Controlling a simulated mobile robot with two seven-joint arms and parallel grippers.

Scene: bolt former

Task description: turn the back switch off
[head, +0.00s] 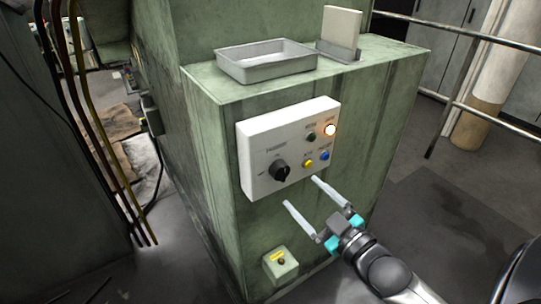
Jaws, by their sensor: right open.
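A white control box (257,148) is mounted on the front of a green machine cabinet (225,200). It carries a black rotary switch (280,171), a lit lamp (330,130), a dark button (311,138), a yellow button (308,163) and a blue button (324,155). The panel lettering is too small to read surely. Which control is the back switch I cannot tell. My right gripper (302,192) is open and empty, just below the control box. My left gripper is not in view.
A grey metal tray (266,72) and an upright holder with a pale panel (340,32) stand on the cabinet top. Hanging cables (88,130) run down at the left. A metal railing (452,105) stands at the right. Floor right of the cabinet is clear.

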